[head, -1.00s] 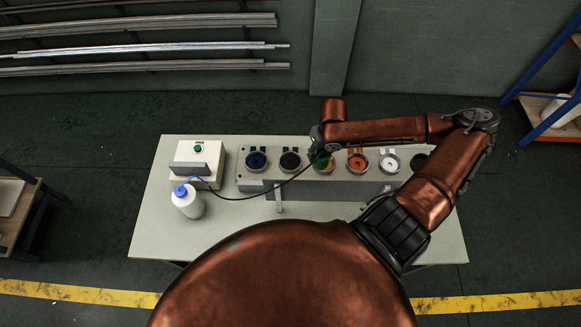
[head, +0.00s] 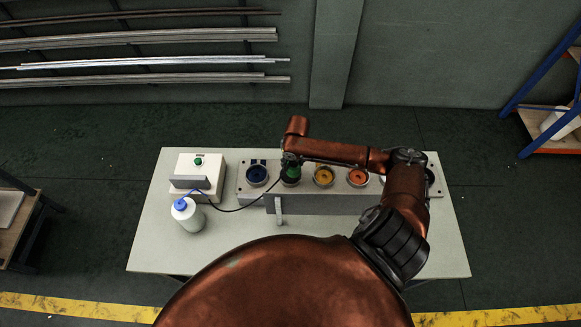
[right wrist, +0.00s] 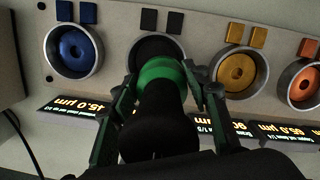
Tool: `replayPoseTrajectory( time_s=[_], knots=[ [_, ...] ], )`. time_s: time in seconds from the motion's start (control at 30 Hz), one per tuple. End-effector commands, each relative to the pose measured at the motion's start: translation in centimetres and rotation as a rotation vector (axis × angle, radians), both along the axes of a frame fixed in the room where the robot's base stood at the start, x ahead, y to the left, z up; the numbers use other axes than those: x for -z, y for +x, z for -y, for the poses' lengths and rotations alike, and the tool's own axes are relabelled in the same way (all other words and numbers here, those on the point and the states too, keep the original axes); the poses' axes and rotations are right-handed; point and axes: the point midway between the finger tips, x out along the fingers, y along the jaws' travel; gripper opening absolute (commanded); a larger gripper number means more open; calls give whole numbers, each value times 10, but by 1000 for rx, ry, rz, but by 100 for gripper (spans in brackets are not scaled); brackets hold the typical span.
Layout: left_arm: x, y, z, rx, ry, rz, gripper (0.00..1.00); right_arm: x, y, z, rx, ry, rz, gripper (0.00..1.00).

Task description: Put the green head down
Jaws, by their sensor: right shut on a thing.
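My right gripper (right wrist: 168,98) is shut on the green head (right wrist: 160,74), with one dark finger on each side of it. The head has a green collar and a black body (right wrist: 154,122). In the head view the green head (head: 291,174) is at the black-pad cup, second from the left in the grey rack (head: 330,204). In the right wrist view that black cup (right wrist: 150,46) is directly behind the green head and partly hidden by it. I cannot tell whether they touch. My left gripper is out of view.
A blue cup (right wrist: 74,52) is on one side, and yellow (right wrist: 240,72) and orange (right wrist: 304,86) cups on the other. Lit displays line the rack front. A white control box (head: 198,170), a blue-capped bottle (head: 187,214) and a black cable (head: 232,209) are at the left of the table.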

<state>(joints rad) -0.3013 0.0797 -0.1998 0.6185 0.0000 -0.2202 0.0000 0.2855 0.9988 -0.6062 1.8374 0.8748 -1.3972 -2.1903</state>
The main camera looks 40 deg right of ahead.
Motion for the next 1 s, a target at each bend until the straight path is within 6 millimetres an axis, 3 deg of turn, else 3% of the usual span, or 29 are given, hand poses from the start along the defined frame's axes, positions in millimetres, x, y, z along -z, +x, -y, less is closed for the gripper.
replayPoseTrajectory(
  time_s=[0.3, 0.53, 0.97, 1.0],
  knots=[
    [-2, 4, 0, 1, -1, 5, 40, 18, 18, -4, 1, 1, 3, 0],
    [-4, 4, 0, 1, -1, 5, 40, 45, 17, -4, 1, 1, 3, 0],
    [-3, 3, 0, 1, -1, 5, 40, 50, 17, -3, 0, -1, 4, 0],
    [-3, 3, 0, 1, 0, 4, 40, 52, 15, -3, 0, -1, 0, 45]
  ],
)
